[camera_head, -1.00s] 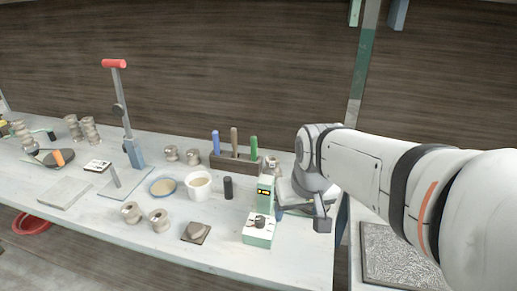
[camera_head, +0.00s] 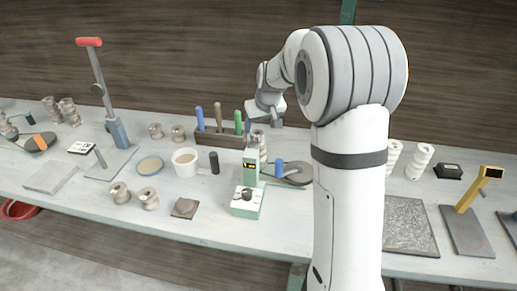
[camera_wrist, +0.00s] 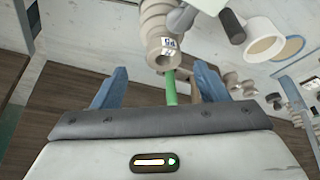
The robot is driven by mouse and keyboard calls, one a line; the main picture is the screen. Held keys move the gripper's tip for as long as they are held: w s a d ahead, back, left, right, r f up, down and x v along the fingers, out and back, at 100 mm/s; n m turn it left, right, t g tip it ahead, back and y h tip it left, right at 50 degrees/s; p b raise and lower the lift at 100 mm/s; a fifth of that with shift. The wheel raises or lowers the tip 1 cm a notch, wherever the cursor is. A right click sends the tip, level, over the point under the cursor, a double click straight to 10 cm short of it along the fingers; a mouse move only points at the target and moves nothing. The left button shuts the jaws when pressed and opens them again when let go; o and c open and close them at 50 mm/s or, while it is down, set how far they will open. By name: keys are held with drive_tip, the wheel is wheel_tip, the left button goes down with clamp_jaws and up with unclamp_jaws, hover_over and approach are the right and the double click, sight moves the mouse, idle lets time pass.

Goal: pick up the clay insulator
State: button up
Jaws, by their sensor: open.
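A beige ribbed clay insulator (camera_wrist: 156,22) shows at the top of the wrist view. Its end, with a round hole and a small white label, faces my gripper (camera_wrist: 160,68). My gripper is open, with a blue finger on each side and nothing between the tips. The insulator's end lies just beyond the fingertips, roughly midway between them. In the head view my gripper (camera_head: 268,110) hangs above the back of the bench. A ribbed beige piece (camera_head: 258,136) just below it is partly hidden behind the green device and looks like the same insulator.
A green device (camera_head: 247,203) stands in front of the insulator. A rack (camera_head: 218,138) with upright-handled tools is to its left. A white cup (camera_head: 186,168) and dark cylinder (camera_head: 214,162) stand nearby. Other ribbed pieces (camera_head: 420,160) stand right.

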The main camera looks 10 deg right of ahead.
sight(257, 133)
drive_tip(key=p+x, duration=0.1)
drive_tip(key=x, duration=0.5)
drive_tip(key=shift+s+a+f+p, duration=0.1)
drive_tip(key=shift+a+p, duration=0.1)
drive_tip(key=shift+p, duration=0.2)
drive_tip(key=shift+c, duration=0.4)
clamp_jaws()
